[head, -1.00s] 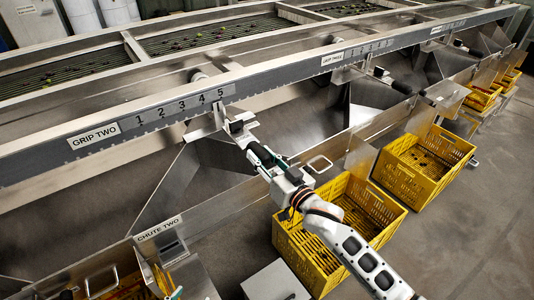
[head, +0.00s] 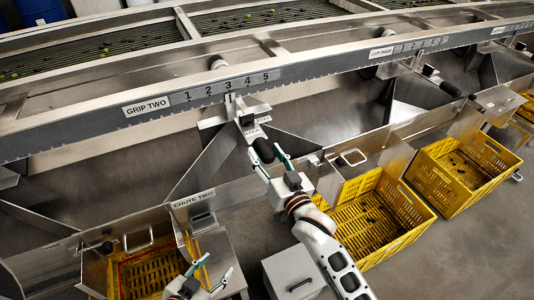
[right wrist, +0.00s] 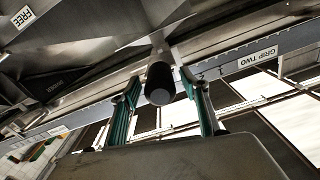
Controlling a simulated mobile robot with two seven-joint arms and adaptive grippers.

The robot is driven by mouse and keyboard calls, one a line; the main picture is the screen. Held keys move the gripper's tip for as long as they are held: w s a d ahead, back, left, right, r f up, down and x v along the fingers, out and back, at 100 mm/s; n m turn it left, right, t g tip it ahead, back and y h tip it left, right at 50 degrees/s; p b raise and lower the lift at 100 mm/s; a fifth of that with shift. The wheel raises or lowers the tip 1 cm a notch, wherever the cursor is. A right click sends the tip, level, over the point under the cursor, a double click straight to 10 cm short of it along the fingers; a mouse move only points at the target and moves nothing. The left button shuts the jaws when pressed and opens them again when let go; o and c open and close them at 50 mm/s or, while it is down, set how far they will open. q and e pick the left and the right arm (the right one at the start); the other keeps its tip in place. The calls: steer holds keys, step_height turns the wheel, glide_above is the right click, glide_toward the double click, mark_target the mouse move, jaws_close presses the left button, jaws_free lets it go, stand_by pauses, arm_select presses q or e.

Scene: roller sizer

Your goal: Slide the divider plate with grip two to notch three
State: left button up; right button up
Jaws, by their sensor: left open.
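The divider plate (head: 207,166) is a slanted steel sheet below the rail. Its bracket (head: 230,104) sits at the notched edge, about under the number 3 of the GRIP TWO scale (head: 228,88). Its black grip (head: 262,151) points toward me. In the right wrist view the grip (right wrist: 160,84) stands between the spread teal fingers of my right gripper (right wrist: 162,105), with gaps on both sides. In the head view my right gripper (head: 270,162) is around the grip's near end. My left gripper (head: 214,268) is open and empty at the bottom, near chute two.
The GRIP TWO label (head: 147,106) is left of the scale. The CHUTE TWO label (head: 193,198) is on the front panel. Yellow crates (head: 372,225) stand on the floor at right, and another (head: 145,272) under the chute. A grey box (head: 293,274) stands below my right arm.

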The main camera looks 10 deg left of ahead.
steer(key=shift+d, duration=0.1)
steer(key=v, duration=1.2)
steer(key=s+d+f+g+h, duration=0.2)
steer(key=s+d+f, duration=0.5)
steer(key=d+f, duration=0.4)
steer(key=s+d+f+g+h, duration=0.2)
steer(key=s+d+f+h, duration=0.3)
steer(key=s+d+f, duration=0.3)
steer(key=d+f, duration=0.3)
steer(key=f, duration=0.1)
steer(key=shift+s+d, duration=0.2)
steer(key=shift+s, duration=0.05)
stand_by(1.0)
